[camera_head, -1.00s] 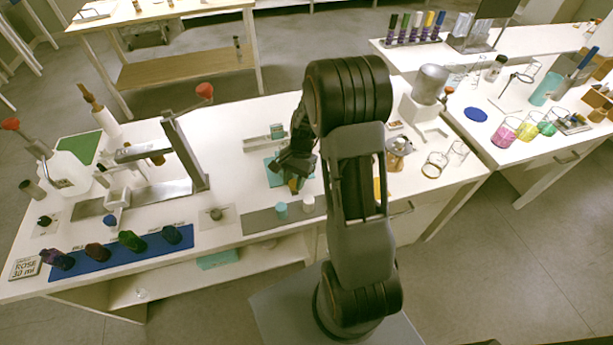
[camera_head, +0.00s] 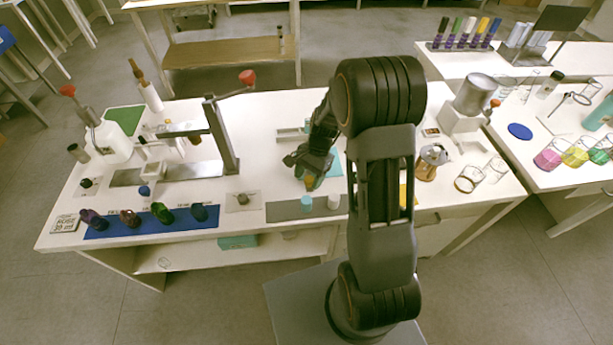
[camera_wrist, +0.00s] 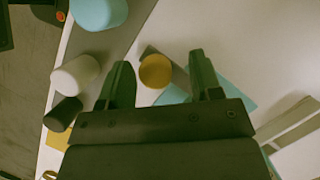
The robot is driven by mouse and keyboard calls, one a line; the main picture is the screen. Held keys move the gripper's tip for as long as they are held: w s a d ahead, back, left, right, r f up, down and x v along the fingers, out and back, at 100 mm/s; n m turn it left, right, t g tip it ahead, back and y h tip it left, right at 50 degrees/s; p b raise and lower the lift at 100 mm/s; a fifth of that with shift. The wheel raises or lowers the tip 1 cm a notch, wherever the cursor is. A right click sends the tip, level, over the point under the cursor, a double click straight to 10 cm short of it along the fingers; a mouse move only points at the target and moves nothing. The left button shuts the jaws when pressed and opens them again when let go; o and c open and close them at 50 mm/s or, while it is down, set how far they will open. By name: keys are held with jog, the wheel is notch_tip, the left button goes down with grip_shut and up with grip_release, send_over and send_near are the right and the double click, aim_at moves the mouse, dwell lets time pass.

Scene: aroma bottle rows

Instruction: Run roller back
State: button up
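My gripper (camera_head: 310,166) hangs low over the front middle of the white table. In the wrist view its two dark fingers (camera_wrist: 160,60) stand apart. A small upright piece with a round yellow-orange top (camera_wrist: 155,71) shows between them, with gaps to both sides; it also shows under my gripper in the head view (camera_head: 309,181). A dark grey shape beside it may be its shadow. A teal mat (camera_head: 336,163) lies to the right. I cannot tell surely which thing is the roller; the yellow-topped piece may be it.
A blue-capped piece (camera_head: 305,204) and a white one (camera_head: 334,202) stand on a grey strip (camera_head: 280,212) in front. A lever press (camera_head: 222,140) stands left, several dark bottles on a blue mat (camera_head: 170,222). A grey rail (camera_wrist: 290,125) lies beyond the teal mat.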

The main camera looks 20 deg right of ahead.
jog(key=v, duration=1.3)
jog(key=shift+d+r+p, duration=0.2)
jog(key=shift+r+p, duration=0.15)
jog(key=shift+p, duration=0.05)
jog(key=shift+w, duration=0.1)
jog(key=s+a+r+n+t+h+p, duration=0.1)
jog(key=s+a+r+n+t, duration=0.1)
jog(key=s, duration=0.5)
jog(key=s+a+r+n+t+h+p, duration=0.2)
jog(key=s+r+n+t, duration=0.2)
jog(key=s+r+n, duration=0.3)
jog(key=shift+s+a+r+n+h, duration=0.15)
jog(key=shift+s+a+n+h, duration=0.15)
jog(key=shift+s+n, duration=0.6)
